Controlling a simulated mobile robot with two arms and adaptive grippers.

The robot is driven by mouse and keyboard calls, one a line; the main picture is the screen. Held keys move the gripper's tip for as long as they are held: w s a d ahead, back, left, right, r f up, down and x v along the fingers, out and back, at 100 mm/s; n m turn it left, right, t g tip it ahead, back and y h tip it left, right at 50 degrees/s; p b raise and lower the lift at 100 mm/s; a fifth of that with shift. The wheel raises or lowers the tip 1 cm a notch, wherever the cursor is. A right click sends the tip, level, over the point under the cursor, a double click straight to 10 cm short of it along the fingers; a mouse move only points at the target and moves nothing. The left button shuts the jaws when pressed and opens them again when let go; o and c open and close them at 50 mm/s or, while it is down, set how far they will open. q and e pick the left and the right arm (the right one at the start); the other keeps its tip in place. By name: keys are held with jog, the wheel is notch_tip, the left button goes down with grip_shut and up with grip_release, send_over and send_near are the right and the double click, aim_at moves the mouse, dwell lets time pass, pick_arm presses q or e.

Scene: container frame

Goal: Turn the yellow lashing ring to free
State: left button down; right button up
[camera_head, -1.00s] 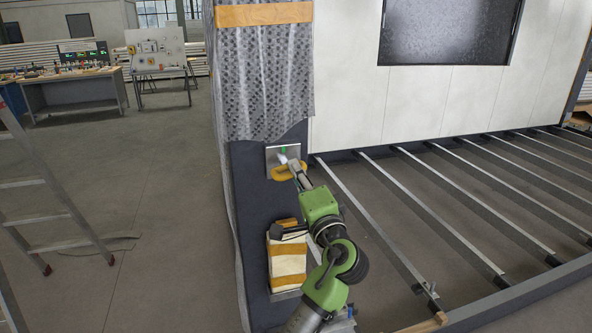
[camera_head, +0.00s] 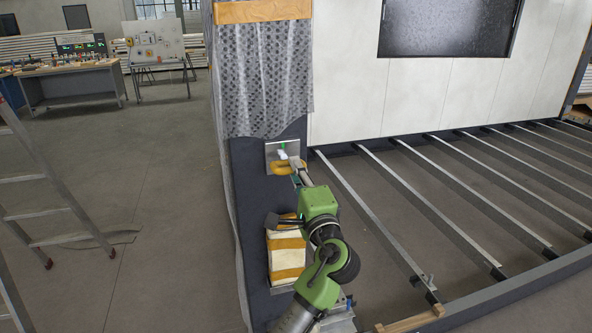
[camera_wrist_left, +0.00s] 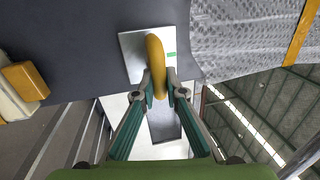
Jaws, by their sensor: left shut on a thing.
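The yellow lashing ring (camera_head: 288,168) is on a grey metal plate (camera_head: 271,154) fixed to the dark post. A small green mark (camera_head: 284,146) shows on the plate above the ring. My left gripper (camera_head: 297,170) reaches the ring from the lower right. In the left wrist view the ring (camera_wrist_left: 156,60) passes between the two fingers of the left gripper (camera_wrist_left: 158,90), which are shut on it. The plate (camera_wrist_left: 133,52) lies behind the ring there, and the green mark (camera_wrist_left: 170,55) is beside it. How the ring joins the plate is partly hidden. My right gripper is not in view.
Below the ring, a cream bundle with yellow bands (camera_head: 287,258) sits against the post. A grey patterned sheet (camera_head: 262,80) hangs above the plate. Metal floor bars (camera_head: 385,220) run to the right. A ladder (camera_head: 45,205) stands at left, with open floor between.

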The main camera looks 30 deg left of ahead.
pick_arm(q)
jog(key=c, duration=2.1)
grip_release()
jog(key=shift+s+r, duration=0.1)
jog(key=shift+r, duration=0.2)
jog(key=shift+w+a+f, duration=0.1)
jog(key=shift+w+f, duration=0.15)
jog(key=shift+f, duration=0.15)
jog(key=v, duration=1.2)
